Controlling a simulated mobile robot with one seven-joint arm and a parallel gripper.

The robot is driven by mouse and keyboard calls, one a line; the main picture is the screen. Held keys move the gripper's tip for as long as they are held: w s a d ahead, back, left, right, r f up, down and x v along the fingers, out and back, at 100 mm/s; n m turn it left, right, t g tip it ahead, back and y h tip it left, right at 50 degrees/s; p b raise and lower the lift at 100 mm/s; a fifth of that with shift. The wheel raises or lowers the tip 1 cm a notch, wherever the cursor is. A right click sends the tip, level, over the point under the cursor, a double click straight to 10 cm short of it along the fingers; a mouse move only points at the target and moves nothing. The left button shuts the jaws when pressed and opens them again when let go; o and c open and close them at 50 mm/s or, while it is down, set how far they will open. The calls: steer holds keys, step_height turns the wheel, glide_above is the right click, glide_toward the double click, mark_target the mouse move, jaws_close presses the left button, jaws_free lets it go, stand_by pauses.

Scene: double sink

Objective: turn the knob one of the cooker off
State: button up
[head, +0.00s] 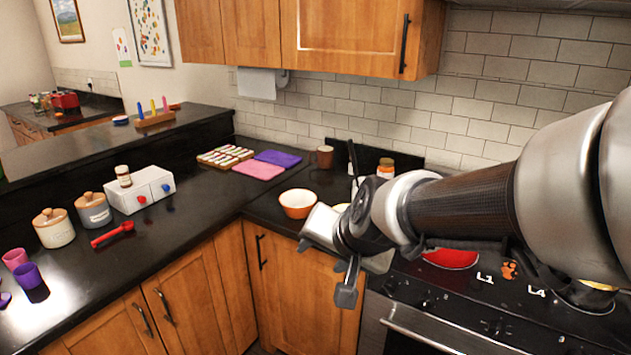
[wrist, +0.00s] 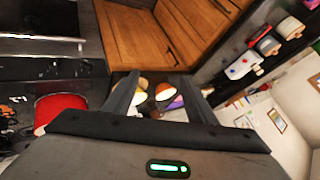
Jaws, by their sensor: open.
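The cooker (head: 470,285) has a black top at the lower right of the head view. My gripper (head: 332,262) is open and empty above the counter edge, left of the cooker's front. In the wrist view my gripper's two fingers (wrist: 158,80) stand apart with nothing held between them. My arm hides part of the cooker top.
An orange bowl (head: 298,203) stands on the counter just behind my gripper. A jar (head: 386,168) and a brown mug (head: 325,156) stand farther back. The oven handle (head: 440,338) juts out in front.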

steer(key=w+a+f+m+t+h+b, duration=0.1)
steer(key=w+a+f+m+b, duration=0.2)
steer(key=w+f, duration=0.6)
steer(key=m+t+h+b, duration=0.5)
steer(key=m+h+b, duration=0.4)
steer(key=h, duration=0.5)
glide_toward(385, 292)
steer(key=x, duration=0.9)
steer(key=shift+w+d+b, duration=0.15)
steer(key=shift+d+b, duration=0.05)
steer(key=shift+b, duration=0.1)
steer(key=c, duration=1)
steer(key=shift+c, duration=0.2)
